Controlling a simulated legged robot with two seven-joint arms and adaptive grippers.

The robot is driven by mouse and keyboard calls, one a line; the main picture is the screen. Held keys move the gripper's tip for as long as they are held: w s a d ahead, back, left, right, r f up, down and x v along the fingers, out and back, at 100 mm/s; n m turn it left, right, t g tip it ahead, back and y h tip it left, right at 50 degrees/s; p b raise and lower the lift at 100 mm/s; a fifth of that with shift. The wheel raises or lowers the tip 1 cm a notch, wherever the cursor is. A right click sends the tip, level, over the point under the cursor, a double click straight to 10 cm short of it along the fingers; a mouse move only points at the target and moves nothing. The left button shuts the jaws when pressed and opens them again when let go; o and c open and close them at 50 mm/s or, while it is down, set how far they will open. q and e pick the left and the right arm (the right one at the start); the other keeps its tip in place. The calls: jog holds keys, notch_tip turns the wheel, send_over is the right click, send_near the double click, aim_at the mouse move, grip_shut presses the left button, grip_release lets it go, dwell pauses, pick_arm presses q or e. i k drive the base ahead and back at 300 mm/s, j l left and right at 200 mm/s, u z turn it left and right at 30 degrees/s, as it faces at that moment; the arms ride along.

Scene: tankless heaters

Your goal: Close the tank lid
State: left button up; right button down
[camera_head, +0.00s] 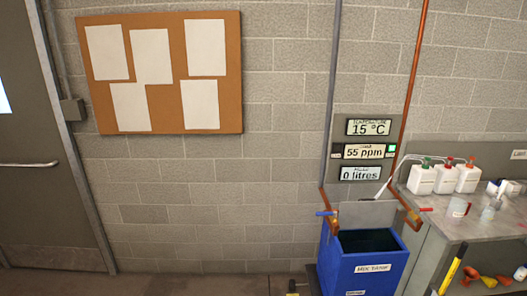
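The blue mix tank (370,275) stands on the floor against the wall, right of centre, with a white "MIX TANK" label on its front. Its top is open and the inside looks dark. A grey upright panel (368,214) rises behind the opening between two copper pipe ends; it looks like the raised lid, but I cannot tell for sure. Neither of my grippers is in view.
A grey workbench (430,215) right of the tank carries several white bottles (445,178) and cups. A yellow-and-black handle (452,270) leans near the tank's right side. A display panel (368,150) hangs above. Floor to the left looks clear.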

aim_at(367, 213)
jog(key=i+j, duration=0.1)
jog(key=i, duration=1.15)
jog(key=i+j, duration=0.15)
jog(key=i, duration=0.5)
jog(key=l+z, duration=0.05)
